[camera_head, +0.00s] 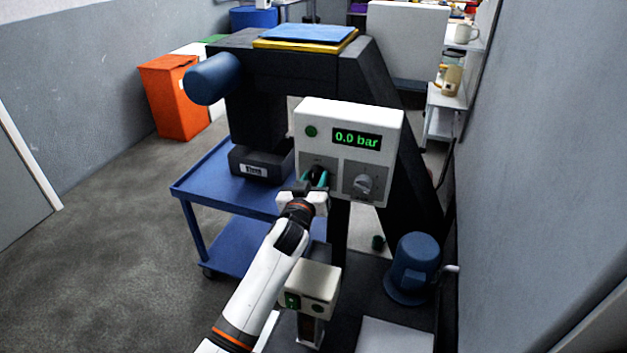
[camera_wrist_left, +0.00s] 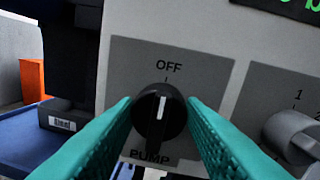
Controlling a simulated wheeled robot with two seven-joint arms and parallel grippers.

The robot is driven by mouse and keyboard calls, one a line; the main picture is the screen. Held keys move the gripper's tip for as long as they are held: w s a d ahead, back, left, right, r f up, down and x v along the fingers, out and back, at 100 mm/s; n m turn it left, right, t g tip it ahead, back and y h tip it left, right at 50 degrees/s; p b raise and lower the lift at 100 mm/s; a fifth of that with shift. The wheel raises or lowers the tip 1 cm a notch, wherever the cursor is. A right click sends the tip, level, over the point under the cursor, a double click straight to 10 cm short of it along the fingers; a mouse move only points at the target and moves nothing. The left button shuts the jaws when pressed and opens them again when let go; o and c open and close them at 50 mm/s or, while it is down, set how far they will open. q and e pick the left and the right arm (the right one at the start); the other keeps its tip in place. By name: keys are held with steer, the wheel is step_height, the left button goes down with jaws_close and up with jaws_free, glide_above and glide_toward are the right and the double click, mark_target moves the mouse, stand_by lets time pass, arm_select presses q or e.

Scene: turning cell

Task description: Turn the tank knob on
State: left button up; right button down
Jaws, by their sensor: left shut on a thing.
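A black rotary knob (camera_wrist_left: 158,118) sits on a grey plate of the white control box (camera_head: 347,118). The plate reads OFF above it and PUMP below it; I see no tank label. Its white line points straight up to OFF. My left gripper (camera_head: 315,180) is at this knob, its teal fingers on either side of it, shut on it. In the head view the fingers partly hide the knob. A grey knob (camera_head: 363,185) is to its right, and in the left wrist view it (camera_wrist_left: 292,133) has numbers around it. My right gripper is not in view.
The green display (camera_head: 357,140) reads 0.0 bar, with a round green button (camera_head: 311,131) to its left. A blue cart (camera_head: 190,188) with a dark bin stands left of the box. A smaller white switch box (camera_head: 313,285) is below, and a blue motor-like unit (camera_head: 413,265) is at right.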

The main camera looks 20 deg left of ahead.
arm_select(q)
steer(key=shift+m, duration=0.4)
steer(key=m, duration=0.4)
steer(key=shift+f, duration=0.1)
steer(key=m, duration=0.4)
steer(key=shift+m+t+p, duration=0.3)
steer(key=shift+m, duration=0.1)
steer(key=m+h, duration=0.1)
steer(key=m, duration=0.3)
steer(key=shift+m, duration=0.4)
steer(key=shift+f+m+p, duration=0.1)
steer(key=shift+m+p, duration=0.25)
steer(key=shift+m, duration=1.75)
steer(key=o, duration=1)
